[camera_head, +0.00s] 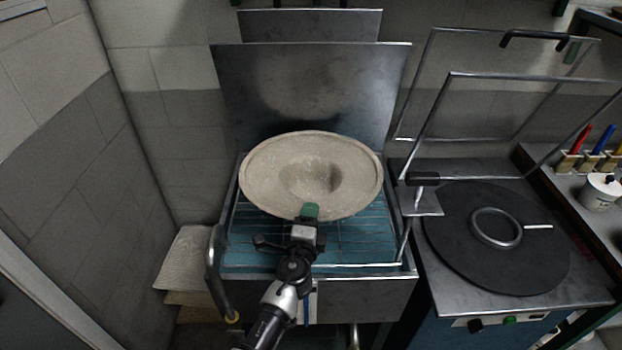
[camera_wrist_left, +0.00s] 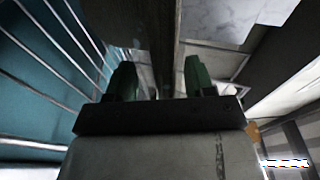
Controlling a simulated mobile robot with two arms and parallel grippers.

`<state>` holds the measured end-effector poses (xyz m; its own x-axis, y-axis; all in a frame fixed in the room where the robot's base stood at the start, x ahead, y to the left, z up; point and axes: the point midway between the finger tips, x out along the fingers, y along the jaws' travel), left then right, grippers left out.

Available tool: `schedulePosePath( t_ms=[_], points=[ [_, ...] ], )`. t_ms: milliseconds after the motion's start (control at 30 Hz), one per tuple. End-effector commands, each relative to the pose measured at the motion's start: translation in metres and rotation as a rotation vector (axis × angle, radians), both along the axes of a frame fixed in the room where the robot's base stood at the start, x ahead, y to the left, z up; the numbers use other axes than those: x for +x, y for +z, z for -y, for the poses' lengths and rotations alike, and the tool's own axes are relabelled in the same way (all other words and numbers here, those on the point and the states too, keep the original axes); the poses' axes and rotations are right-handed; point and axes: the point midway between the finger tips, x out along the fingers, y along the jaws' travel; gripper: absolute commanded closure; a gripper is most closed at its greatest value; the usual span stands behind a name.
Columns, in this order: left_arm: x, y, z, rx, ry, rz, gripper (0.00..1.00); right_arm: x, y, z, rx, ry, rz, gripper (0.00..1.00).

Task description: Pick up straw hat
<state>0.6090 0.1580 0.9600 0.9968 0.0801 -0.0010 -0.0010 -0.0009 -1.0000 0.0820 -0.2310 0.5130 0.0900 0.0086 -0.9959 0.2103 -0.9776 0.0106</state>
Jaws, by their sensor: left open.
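The straw hat (camera_head: 270,165) is a pale beige, wide oval brim with a dip in its middle. It lies over the wire rack of a metal basin (camera_head: 330,290) in the head view. My left gripper (camera_head: 309,211) is at the hat's near brim edge, with its green tips overlapping the brim in the picture. Its jaws are open in the left wrist view (camera_wrist_left: 158,68), with a dark strip showing between and beyond the fingers. I cannot tell whether that strip is the brim or the basin's wall, or whether the fingers touch the hat. My right gripper is not in view.
A raised metal lid (camera_head: 310,85) stands behind the hat. A curved handle (camera_head: 213,265) is at the basin's left. A black round plate (camera_head: 465,265) with a metal ring is at the right, beneath raised metal frames. A bench with a white tub (camera_head: 600,192) is at far right.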

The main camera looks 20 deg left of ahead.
Motion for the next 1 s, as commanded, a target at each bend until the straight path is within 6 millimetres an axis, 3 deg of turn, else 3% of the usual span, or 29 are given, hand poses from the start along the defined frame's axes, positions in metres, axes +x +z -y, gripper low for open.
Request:
schedulePosePath(
  t_ms=[233,567,1000],
  points=[
    [0.0015,-0.0004,-0.0004,0.001,0.0,-0.001,0.48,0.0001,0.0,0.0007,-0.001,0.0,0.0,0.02],
    [0.0013,-0.0003,-0.0004,0.001,0.001,-0.001,0.99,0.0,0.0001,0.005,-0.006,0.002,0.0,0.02],
    [0.0001,0.0036,-0.0002,0.001,0.001,0.001,1.0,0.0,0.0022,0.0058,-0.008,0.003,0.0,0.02]
  ],
)
